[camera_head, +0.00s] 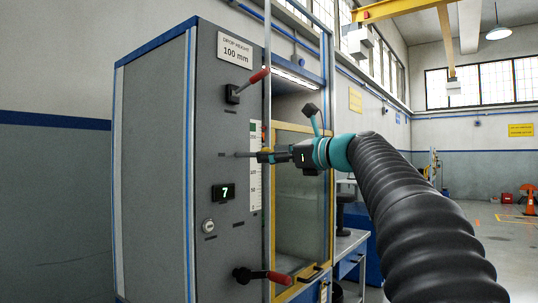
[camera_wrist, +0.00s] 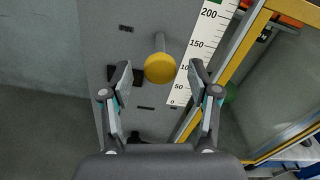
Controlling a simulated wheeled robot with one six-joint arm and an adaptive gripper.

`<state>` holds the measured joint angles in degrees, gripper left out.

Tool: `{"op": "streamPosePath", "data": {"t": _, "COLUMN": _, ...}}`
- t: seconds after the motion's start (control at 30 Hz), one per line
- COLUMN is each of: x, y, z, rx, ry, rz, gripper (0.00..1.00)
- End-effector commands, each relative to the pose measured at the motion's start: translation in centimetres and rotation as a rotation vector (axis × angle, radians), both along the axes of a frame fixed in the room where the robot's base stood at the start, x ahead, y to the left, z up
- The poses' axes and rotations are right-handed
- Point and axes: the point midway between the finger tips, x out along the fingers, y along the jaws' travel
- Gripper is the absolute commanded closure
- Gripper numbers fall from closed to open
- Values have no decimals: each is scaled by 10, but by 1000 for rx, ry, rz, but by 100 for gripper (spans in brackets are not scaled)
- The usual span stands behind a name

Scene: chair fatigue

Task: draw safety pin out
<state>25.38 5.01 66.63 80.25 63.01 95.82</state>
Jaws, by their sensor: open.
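The safety pin (camera_wrist: 160,68) shows in the wrist view as a round yellow knob on a grey metal shaft that stands out from the grey machine panel. In the head view its thin shaft (camera_head: 244,154) runs from the panel toward my gripper (camera_head: 267,157), which hides most of the knob. My gripper is open. In the wrist view the knob sits between the two fingertips, with a gap visible on both sides. Whether the fingertips reach past the knob in depth is hard to tell.
The grey machine (camera_head: 155,170) carries a red-handled lever (camera_head: 252,80) above the pin and another (camera_head: 265,275) below. A white height scale (camera_head: 255,180) and a yellow-framed glass door (camera_head: 300,205) are close to the right. A display (camera_head: 223,192) reads 7.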

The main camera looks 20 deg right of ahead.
Motion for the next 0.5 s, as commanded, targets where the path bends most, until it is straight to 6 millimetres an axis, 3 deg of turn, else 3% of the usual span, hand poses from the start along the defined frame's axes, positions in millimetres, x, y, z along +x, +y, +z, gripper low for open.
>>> {"op": "streamPosePath", "data": {"t": 0.3, "x": -52, "y": -39, "z": 1, "rx": -2, "ry": -1, "rz": -7, "gripper": 39}}
{"op": "streamPosePath", "data": {"t": 0.5, "x": -74, "y": -55, "z": 0, "rx": -2, "ry": 0, "rz": -4, "gripper": 39}}
